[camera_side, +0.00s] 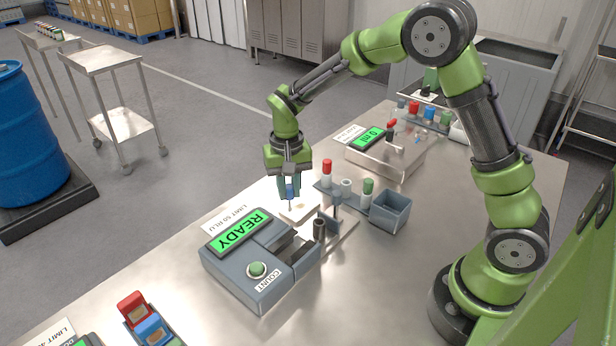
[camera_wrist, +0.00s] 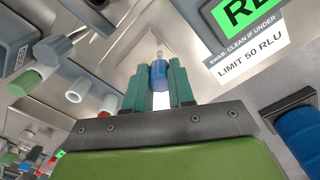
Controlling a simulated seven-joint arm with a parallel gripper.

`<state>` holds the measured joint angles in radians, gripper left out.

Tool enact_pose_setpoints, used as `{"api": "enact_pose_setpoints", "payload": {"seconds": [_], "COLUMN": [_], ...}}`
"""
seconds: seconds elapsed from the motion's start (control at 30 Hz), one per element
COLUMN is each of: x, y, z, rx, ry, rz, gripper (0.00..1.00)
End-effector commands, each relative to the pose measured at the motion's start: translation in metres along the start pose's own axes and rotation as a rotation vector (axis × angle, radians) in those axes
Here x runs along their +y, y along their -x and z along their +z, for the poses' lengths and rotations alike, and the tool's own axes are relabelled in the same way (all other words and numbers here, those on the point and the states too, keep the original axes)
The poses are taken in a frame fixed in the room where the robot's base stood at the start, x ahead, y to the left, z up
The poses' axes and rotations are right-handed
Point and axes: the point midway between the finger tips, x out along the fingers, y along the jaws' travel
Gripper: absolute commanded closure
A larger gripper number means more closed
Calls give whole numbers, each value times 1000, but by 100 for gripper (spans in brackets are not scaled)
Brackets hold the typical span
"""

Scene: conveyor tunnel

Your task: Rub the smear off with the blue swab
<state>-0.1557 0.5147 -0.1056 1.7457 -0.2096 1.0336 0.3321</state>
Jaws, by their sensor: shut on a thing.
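My gripper (camera_side: 289,184) is shut on the blue swab (camera_side: 290,192), which hangs upright with its thin tip down. In the wrist view the swab (camera_wrist: 158,75) sits between my teal fingers. The tip is at or just above a pale plate (camera_side: 303,214) on the table; I cannot tell whether it touches. The smear is too small or faint to make out for certain near the tip. A red-capped swab (camera_side: 326,172) and a green-capped swab (camera_side: 367,187) stand in the rack, with a white-topped holder (camera_side: 346,185) between them.
A grey meter reading READY (camera_side: 238,232), with a green COUNT button (camera_side: 257,268), stands just in front of the plate. An open grey bin (camera_side: 390,212) is to the right. A second device (camera_side: 385,155) stands behind. The table's left edge is close to my gripper.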

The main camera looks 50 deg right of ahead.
Motion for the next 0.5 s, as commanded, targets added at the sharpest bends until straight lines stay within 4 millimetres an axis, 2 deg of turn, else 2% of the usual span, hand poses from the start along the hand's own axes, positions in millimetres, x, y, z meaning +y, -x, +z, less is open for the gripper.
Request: {"api": "enact_pose_setpoints", "payload": {"seconds": [0.5], "x": [0], "y": [-11], "z": [0], "rx": [-1], "ry": [0], "rz": [1], "gripper": [100]}}
